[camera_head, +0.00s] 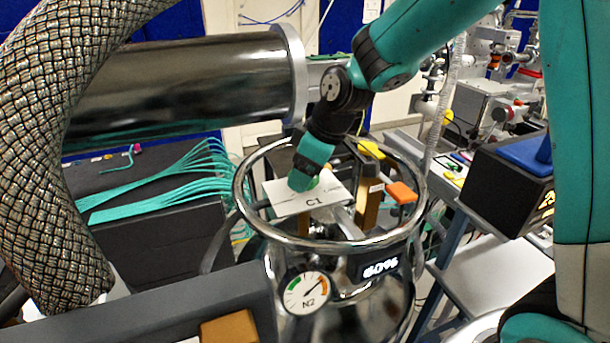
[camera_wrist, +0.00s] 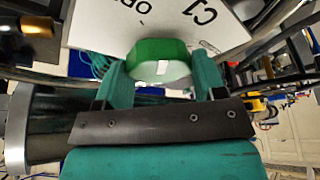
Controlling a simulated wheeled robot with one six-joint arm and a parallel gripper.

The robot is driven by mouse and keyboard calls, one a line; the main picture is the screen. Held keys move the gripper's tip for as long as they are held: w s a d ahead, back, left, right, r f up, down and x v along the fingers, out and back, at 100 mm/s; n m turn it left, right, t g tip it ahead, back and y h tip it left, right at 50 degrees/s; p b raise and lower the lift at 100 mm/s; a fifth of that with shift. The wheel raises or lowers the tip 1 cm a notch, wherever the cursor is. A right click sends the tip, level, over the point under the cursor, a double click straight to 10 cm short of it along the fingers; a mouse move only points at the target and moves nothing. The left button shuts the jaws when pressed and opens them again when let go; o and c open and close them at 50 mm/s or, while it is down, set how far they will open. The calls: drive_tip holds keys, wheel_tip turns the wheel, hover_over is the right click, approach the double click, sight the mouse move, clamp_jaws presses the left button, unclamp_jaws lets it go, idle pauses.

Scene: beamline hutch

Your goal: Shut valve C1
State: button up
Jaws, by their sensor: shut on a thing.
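Valve C1 shows as a white plate marked "C1" (camera_head: 295,198) inside the chrome ring (camera_head: 246,222) on top of a shiny vessel. A green knob (camera_wrist: 160,62) at the plate is between my fingers in the wrist view. The plate (camera_wrist: 205,38) also shows there, with "C1" and part of a word starting "OP". My gripper (camera_head: 303,180) reaches down over the plate from above. My gripper (camera_wrist: 160,75) is shut on the green knob, one finger on each side. In the head view my gripper hides most of the knob, so its turn angle is unclear.
A gauge marked N2 (camera_head: 306,293) and a "60%" display (camera_head: 380,269) are on the vessel. An orange block (camera_head: 401,192) and brass posts (camera_head: 368,205) stand close right of the plate. A large braided hose (camera_head: 60,150) and metal cylinder (camera_head: 190,85) fill the left.

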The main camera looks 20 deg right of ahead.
drive_tip(key=m+t+h+b, duration=0.1)
drive_tip(key=m, duration=0.3)
drive_tip(key=shift+a+m, duration=0.1)
drive_tip(key=shift+m, duration=0.2)
drive_tip(key=m+h+b, duration=0.1)
drive_tip(key=m+h, duration=0.1)
drive_tip(key=m, duration=0.2)
drive_tip(key=shift+m+t, duration=0.3)
drive_tip(key=shift+t, duration=0.1)
drive_tip(key=m+h, duration=0.1)
drive_tip(key=m, duration=0.3)
drive_tip(key=shift+a+h, duration=0.15)
drive_tip(key=shift+h, duration=0.25)
drive_tip(key=shift+m+g+h+b, duration=0.3)
drive_tip(key=shift+m+h, duration=0.1)
drive_tip(key=shift+m, duration=0.85)
drive_tip(key=shift+m+g+h+b, duration=0.2)
drive_tip(key=shift+m+g+h, duration=0.15)
drive_tip(key=shift+m, duration=0.9)
drive_tip(key=shift+r, duration=0.1)
drive_tip(key=o, duration=0.9)
